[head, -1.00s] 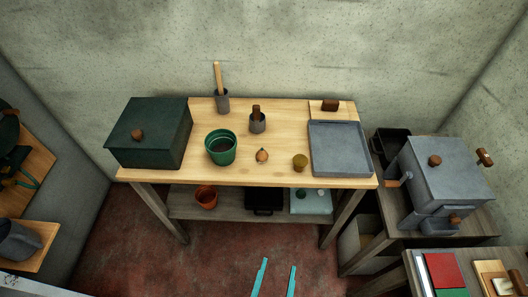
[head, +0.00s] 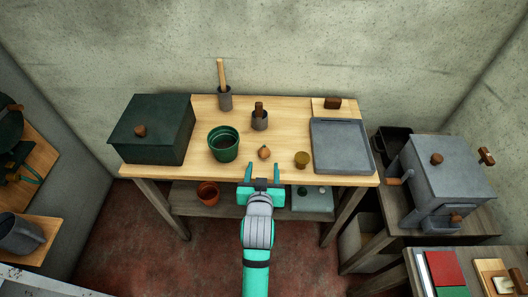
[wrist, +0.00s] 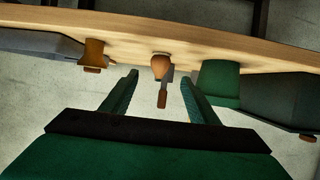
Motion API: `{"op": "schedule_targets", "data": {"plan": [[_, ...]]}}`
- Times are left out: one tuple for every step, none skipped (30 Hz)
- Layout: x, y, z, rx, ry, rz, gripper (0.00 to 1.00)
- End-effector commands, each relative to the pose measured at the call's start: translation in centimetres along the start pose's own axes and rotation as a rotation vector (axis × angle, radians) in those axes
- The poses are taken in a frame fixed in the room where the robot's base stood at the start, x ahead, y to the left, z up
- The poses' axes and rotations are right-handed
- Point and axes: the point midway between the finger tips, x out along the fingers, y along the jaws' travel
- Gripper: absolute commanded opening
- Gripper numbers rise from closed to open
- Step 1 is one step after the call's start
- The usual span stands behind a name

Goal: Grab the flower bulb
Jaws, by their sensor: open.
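The flower bulb (head: 264,152) is small, round and orange-brown, and sits on the wooden table (head: 180,172) near its front edge. My gripper (head: 263,170) is open and empty at the table's front edge, just short of the bulb. In the wrist view, which looks upside down, the bulb (wrist: 161,66) lies beyond and between the two spread fingertips (wrist: 160,78). The fingers do not touch it.
A green pot (head: 223,144) stands left of the bulb and a small brown pot (head: 302,160) right of it. Behind is a grey holder (head: 260,122) with a brown handle. A dark green box (head: 150,130) and grey tray (head: 341,146) flank them.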

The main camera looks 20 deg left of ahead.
Motion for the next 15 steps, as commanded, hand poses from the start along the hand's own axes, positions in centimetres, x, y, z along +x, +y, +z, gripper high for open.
{"op": "schedule_targets", "data": {"plan": [[0.2, -0.1, -0.4, -0.004, -0.001, -0.002, 0.55], [0.4, -0.1, -0.6, -0.006, -0.003, -0.002, 0.55], [0.7, -0.1, -0.7, -0.007, -0.003, -0.003, 0.55], [1.0, -0.2, -0.8, -0.008, -0.004, -0.003, 0.55], [1.3, -0.2, -0.8, -0.008, -0.005, -0.003, 0.55], [1.9, -0.2, -0.7, -0.008, -0.006, -0.003, 0.55], [2.3, -0.1, -0.8, -0.008, -0.006, -0.003, 0.55], [2.8, -0.1, -0.8, -0.008, -0.006, -0.003, 0.55], [3.4, -0.1, -0.8, -0.008, -0.005, -0.002, 0.55], [3.9, -0.1, -0.7, -0.008, -0.005, -0.002, 0.55], [4.3, -0.1, -0.7, -0.008, -0.006, -0.002, 0.55], [4.8, -0.1, -0.7, -0.008, -0.005, -0.002, 0.55], [5.1, -0.1, -0.7, -0.008, -0.006, -0.002, 0.55], [5.4, -0.1, -0.7, -0.008, -0.005, -0.002, 0.55], [5.6, -0.1, -0.7, -0.008, -0.004, -0.003, 0.55]]}}
